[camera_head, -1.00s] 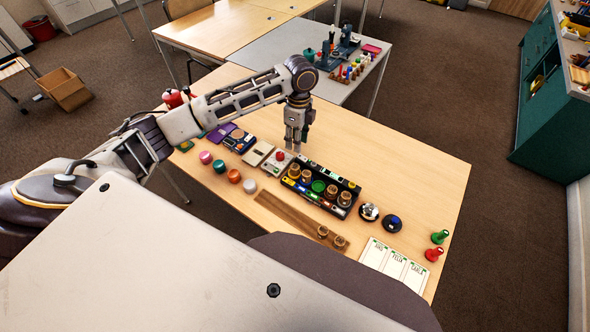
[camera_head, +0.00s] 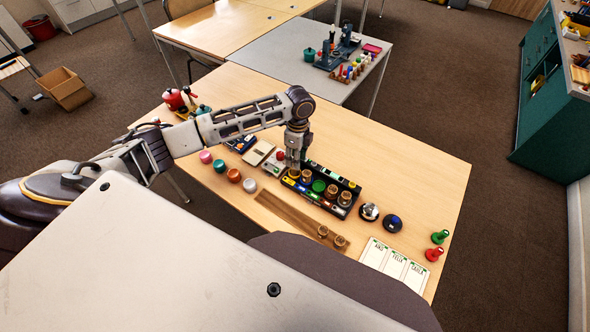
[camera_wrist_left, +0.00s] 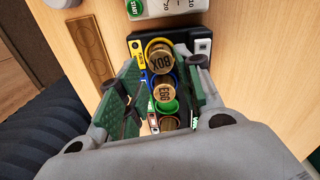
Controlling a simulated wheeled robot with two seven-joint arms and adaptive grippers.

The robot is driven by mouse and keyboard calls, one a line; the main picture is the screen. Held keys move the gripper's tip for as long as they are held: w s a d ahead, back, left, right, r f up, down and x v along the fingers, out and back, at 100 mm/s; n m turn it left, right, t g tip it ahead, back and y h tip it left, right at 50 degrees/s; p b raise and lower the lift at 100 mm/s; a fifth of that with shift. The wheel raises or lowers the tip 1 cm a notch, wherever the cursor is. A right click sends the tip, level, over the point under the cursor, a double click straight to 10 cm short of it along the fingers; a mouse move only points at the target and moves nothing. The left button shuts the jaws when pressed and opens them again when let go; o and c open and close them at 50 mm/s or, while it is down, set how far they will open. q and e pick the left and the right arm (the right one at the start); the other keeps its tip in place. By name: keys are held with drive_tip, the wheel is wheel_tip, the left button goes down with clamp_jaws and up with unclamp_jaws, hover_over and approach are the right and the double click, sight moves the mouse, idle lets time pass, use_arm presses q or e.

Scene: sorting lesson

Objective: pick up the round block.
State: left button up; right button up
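Round wooden blocks sit in a black tray (camera_head: 352,184) on the table. In the left wrist view, one round block reads BOX (camera_wrist_left: 160,60) and another reads EGG (camera_wrist_left: 164,92). A green round slot (camera_head: 318,186) in the tray looks empty. More round blocks (camera_head: 344,198) stand at the tray's right end. My left gripper (camera_head: 292,163) points down over the tray's left end. It is open, and the BOX block shows between its fingertips in the left wrist view; contact cannot be told. My right gripper is not in view.
Coloured round pots (camera_head: 234,175) stand to the left. A silver bell-like dome (camera_head: 369,211) and white cards (camera_head: 396,264) are at right. The table behind the tray is clear.

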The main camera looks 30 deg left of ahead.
use_arm(q)
drive_tip(key=shift+s+a+f, duration=0.1)
drive_tip(key=shift+s+f, duration=0.05)
drive_tip(key=shift+f, duration=2.45)
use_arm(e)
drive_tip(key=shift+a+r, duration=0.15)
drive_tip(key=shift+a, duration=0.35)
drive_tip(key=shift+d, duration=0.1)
